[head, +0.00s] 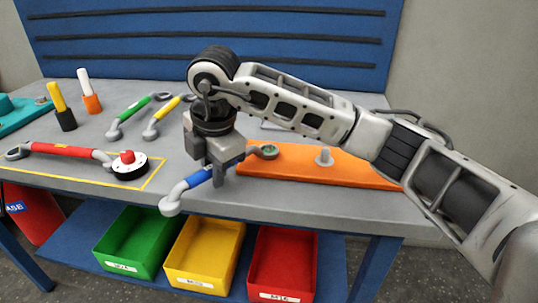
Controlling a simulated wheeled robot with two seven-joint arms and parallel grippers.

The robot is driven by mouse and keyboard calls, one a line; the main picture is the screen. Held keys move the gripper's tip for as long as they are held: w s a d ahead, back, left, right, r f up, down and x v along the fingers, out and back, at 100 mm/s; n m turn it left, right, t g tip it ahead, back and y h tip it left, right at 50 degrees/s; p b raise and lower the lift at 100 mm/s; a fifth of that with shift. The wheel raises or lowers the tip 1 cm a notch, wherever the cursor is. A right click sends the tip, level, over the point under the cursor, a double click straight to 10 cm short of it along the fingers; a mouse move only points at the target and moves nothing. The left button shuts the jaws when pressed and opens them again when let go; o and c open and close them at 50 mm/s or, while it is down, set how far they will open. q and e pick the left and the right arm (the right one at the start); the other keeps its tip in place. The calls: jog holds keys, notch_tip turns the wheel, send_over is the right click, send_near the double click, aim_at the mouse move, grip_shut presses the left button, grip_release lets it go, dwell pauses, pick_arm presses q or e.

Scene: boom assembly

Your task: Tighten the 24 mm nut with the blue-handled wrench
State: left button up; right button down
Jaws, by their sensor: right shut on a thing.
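My right gripper (218,178) comes down from above and is shut on the blue handle of the wrench (199,178). The wrench lies across the front of the table, its open grey end (171,205) toward the table's front edge and its ring end (269,151) over the left part of an orange plate (348,172). Something greenish shows inside the ring; I cannot tell whether the ring is around a nut or only above it. A grey stud with a wider base (325,157) stands uncovered on the plate. My left gripper is out of view.
A red-handled wrench (62,150) and a round black-and-white piece with a red knob (128,164) lie left, by yellow lines. Green (134,108) and yellow (163,113) wrenches lie behind. Green (106,262), yellow (180,267) and red (262,274) bins stand below.

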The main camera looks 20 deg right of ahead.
jog(key=shift+s+d+n, duration=0.1)
jog(key=shift+s+n, duration=0.2)
jog(key=shift+r, duration=0.1)
jog(key=shift+w+p+v, duration=0.2)
jog(key=shift+p+v, duration=0.4)
jog(key=shift+v, duration=0.35)
jog(key=shift+w+p+v, duration=0.15)
jog(key=shift+p+v, duration=0.45)
jog(key=shift+v, duration=0.3)
jog(key=shift+w+p+v, duration=0.2)
jog(key=shift+p+v, duration=0.4)
jog(key=shift+v, duration=0.35)
jog(key=shift+r, duration=0.1)
jog(key=shift+w+p+v, duration=0.15)
jog(key=shift+p+v, duration=0.35)
jog(key=shift+v, duration=0.25)
jog(key=shift+w+p+v, duration=0.15)
jog(key=shift+p+v, duration=0.3)
jog(key=shift+v, duration=0.3)
jog(key=shift+s+a, duration=0.1)
jog(key=shift+a, duration=0.2)
